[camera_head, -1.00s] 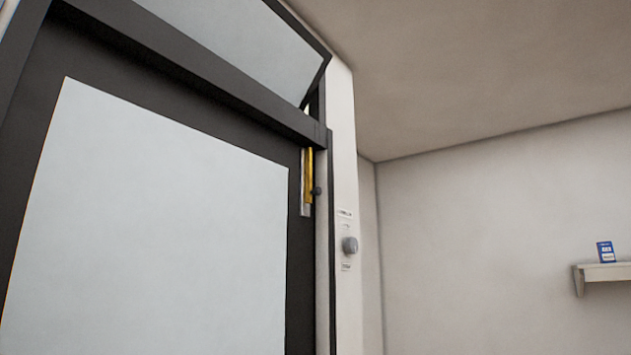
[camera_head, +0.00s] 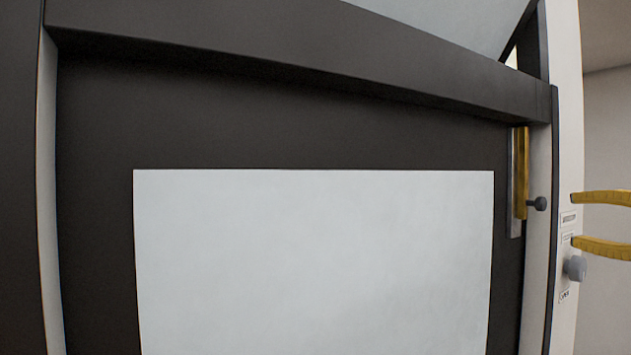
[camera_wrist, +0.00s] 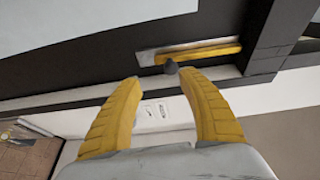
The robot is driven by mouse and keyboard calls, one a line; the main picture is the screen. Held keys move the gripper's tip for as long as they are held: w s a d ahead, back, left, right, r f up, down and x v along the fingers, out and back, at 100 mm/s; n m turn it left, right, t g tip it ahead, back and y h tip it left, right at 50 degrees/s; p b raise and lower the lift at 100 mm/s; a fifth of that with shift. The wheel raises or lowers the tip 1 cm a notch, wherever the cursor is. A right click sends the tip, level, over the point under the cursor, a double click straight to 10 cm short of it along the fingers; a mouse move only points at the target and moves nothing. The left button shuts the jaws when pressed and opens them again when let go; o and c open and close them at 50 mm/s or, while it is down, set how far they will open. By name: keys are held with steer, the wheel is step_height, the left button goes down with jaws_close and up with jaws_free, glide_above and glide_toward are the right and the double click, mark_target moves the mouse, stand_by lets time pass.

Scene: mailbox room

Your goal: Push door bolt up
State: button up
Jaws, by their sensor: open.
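The door bolt (camera_head: 521,175) is a yellow bar on a pale metal plate at the upper right of the dark door, with a dark round knob (camera_head: 539,203) sticking out to its right. My gripper (camera_head: 574,218) shows at the right edge as two yellow fingers, open and empty, to the right of the knob and apart from it. In the wrist view the bolt (camera_wrist: 203,53) lies sideways beyond the fingers, and its knob (camera_wrist: 171,67) appears between and just past the fingertips of my gripper (camera_wrist: 158,82). I cannot tell any contact there.
The dark door has a large pale panel (camera_head: 315,260). A dark beam (camera_head: 300,75) crosses above the bolt. A grey rotary knob (camera_head: 575,268) with small labels sits on the white frame post (camera_head: 566,120), just below the fingers.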

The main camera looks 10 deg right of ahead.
mark_target(544, 204)
steer(key=w, duration=0.3)
steer(key=w+r+p, duration=0.1)
steer(key=w, duration=0.2)
steer(key=w+d+p, duration=0.1)
steer(key=w, duration=0.3)
steer(key=shift+r, duration=0.4)
jaws_close()
